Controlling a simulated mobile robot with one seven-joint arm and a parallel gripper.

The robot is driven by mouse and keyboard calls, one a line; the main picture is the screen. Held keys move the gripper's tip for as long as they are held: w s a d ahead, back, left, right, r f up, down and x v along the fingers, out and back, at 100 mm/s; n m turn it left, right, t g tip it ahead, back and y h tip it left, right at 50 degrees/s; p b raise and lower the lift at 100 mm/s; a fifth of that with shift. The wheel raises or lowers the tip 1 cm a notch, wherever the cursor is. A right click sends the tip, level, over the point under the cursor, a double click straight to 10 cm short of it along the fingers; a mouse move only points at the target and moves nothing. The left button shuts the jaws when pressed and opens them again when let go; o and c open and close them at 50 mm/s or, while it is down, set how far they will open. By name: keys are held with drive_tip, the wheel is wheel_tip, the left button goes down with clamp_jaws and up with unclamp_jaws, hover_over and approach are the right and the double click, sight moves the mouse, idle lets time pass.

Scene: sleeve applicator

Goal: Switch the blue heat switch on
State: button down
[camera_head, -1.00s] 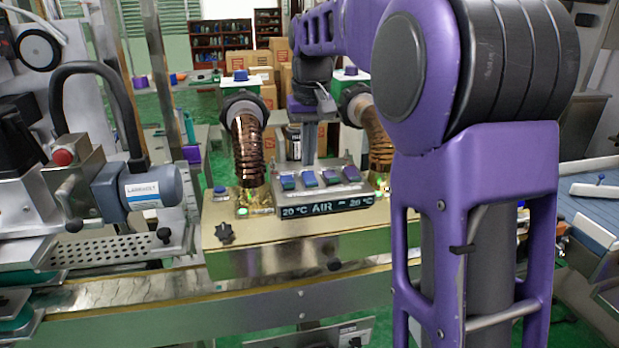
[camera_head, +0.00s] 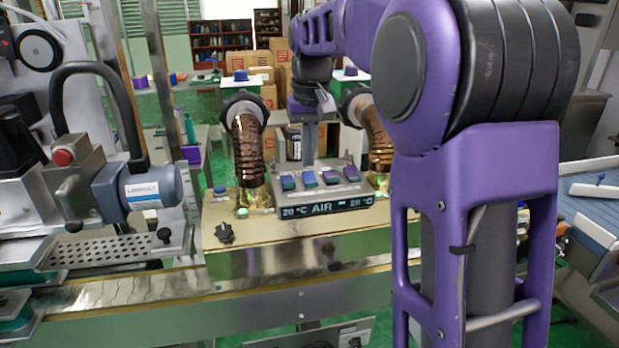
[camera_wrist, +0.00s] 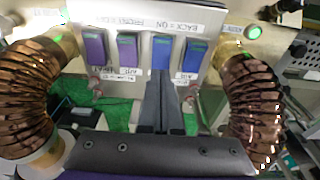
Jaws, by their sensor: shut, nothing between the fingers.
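The control box (camera_head: 320,207) carries a row of rocker switches, two blue and two purple. In the wrist view, the blue switches are the third (camera_wrist: 161,50) and the fourth (camera_wrist: 195,55) from the left. A label under the fourth reads AIR; the label under the third is hidden by my fingers. The leftmost purple switch (camera_wrist: 94,47) has a HEAT label. My gripper (camera_wrist: 160,76) is shut and empty, with its tips at the lower end of the third switch. It also shows in the head view (camera_head: 309,162). Whether it touches, and the switch's position, I cannot tell.
Copper-coloured ribbed hoses flank the switches on the left (camera_wrist: 25,90) and right (camera_wrist: 252,105) in the wrist view. A black knob (camera_head: 225,232) stands on the bench's front left. A blue-grey motor (camera_head: 140,190) is further left.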

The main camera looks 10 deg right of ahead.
sight(310, 175)
drive_tip(key=shift+f+b, duration=0.65)
drive_tip(key=shift+f, duration=0.4)
idle(0.7)
drive_tip(key=shift+r, duration=0.15)
wheel_tip(310, 175, up, 5)
drive_tip(key=p, duration=0.4)
drive_tip(key=shift+p, duration=0.4)
drive_tip(key=shift+r, duration=0.9)
drive_tip(key=shift+d+f, duration=0.1)
